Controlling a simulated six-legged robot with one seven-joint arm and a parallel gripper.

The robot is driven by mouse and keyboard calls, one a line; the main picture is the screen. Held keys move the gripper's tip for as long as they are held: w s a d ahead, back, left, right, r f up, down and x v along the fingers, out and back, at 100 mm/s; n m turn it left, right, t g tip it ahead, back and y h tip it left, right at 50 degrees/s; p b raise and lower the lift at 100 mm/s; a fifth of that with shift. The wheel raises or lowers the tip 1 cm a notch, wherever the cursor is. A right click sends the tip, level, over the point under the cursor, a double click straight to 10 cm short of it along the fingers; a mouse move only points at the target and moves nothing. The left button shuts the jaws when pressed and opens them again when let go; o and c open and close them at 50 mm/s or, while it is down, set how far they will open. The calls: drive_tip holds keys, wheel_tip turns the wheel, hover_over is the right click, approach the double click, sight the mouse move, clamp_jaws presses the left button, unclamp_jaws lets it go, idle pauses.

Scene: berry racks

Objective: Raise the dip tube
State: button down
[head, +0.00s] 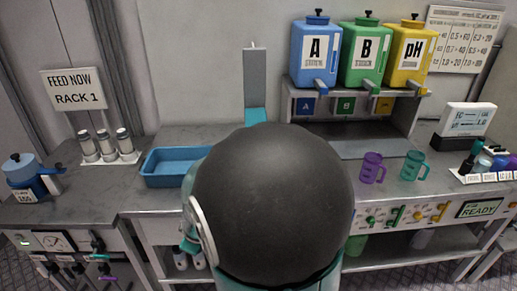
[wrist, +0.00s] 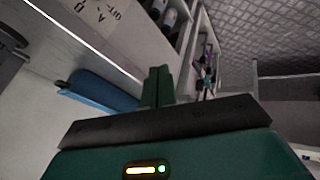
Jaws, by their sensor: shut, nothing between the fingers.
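I cannot make out the dip tube for certain in either view. My gripper (wrist: 157,84) shows in the wrist view as dark green fingers pressed together, with nothing between them. They are apart from the things around them. In the head view my own large dark arm joint fills the middle and hides part of the bench. My fingers cannot be made out there.
The blue tray (head: 167,178) lies left of centre on the bench. A labelled blue pot (head: 20,172) and a rack of white-capped cylinders (head: 106,158) stand further left. Blue (head: 316,70), green (head: 361,70) and yellow (head: 402,72) tanks, plus purple (head: 372,168) and teal (head: 413,166) jugs, stand right.

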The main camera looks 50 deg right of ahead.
drive_tip(key=s+d+f+n+h, duration=0.3)
drive_tip(key=d+n+h, duration=0.1)
drive_tip(key=d, duration=0.5)
drive_tip(key=s+d+f+n+h, duration=0.2)
drive_tip(key=d+n+h, duration=0.1)
drive_tip(key=d, duration=0.6)
drive_tip(key=d+r+n+t+h, duration=0.2)
drive_tip(key=r+n+t, duration=0.1)
drive_tip(key=r+n, duration=0.3)
drive_tip(key=d+r+n+t+h, duration=0.2)
drive_tip(key=d+r+n+t, duration=0.1)
drive_tip(key=r+n, duration=0.4)
drive_tip(key=shift+s+d+n, duration=0.15)
drive_tip(key=shift+s+n, duration=0.05)
drive_tip(key=shift+n, duration=0.9)
drive_tip(key=w+d+r, duration=0.4)
drive_tip(key=w+d, duration=0.3)
drive_tip(key=d, duration=0.1)
drive_tip(key=shift+r, duration=0.15)
